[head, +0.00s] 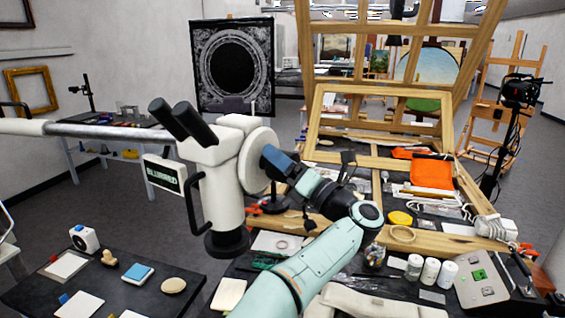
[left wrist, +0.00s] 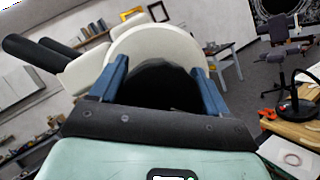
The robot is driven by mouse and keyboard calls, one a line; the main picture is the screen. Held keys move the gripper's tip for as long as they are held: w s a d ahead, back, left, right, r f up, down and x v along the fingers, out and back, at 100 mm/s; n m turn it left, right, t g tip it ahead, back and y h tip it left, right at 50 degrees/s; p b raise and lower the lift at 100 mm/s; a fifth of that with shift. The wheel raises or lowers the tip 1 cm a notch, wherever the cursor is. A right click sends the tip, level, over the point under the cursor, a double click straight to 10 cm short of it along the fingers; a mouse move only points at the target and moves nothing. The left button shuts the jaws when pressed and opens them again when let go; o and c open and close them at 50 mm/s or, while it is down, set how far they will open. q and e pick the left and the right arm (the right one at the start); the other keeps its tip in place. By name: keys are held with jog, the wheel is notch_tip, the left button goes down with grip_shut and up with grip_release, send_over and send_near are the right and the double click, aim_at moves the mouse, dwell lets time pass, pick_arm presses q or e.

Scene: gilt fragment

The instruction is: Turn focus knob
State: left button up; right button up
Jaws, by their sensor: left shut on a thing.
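The white stereo microscope (head: 222,185) with black eyepieces (head: 182,122) hangs on a metal boom arm. A large cream disc (head: 250,172) is on its right side, and it also shows in the left wrist view (left wrist: 165,42). My left gripper (head: 276,160) is up against this side, its blue fingers pointing at the disc. In the left wrist view, the fingers of my left gripper (left wrist: 162,82) stand on both sides of the dark round focus knob (left wrist: 158,85) and are shut on it. The knob is hidden by the fingers in the head view. My right gripper is not in view.
The boom arm (head: 100,131) runs left from the microscope. A dark table (head: 110,285) with small items is at lower left. The workbench at right holds a wooden frame (head: 380,95), white jars (head: 430,271), an orange cloth (head: 432,170) and a control box (head: 482,285).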

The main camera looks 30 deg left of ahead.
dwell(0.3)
pick_arm(q)
jog(key=o, duration=1)
jog(key=shift+d, duration=0.1)
jog(key=shift+d+f, duration=0.2)
jog(key=shift+d, duration=0.1)
jog(key=b+v, duration=0.3)
jog(key=v, duration=0.9)
jog(key=shift+s+d, duration=0.2)
jog(key=shift+d, duration=0.05)
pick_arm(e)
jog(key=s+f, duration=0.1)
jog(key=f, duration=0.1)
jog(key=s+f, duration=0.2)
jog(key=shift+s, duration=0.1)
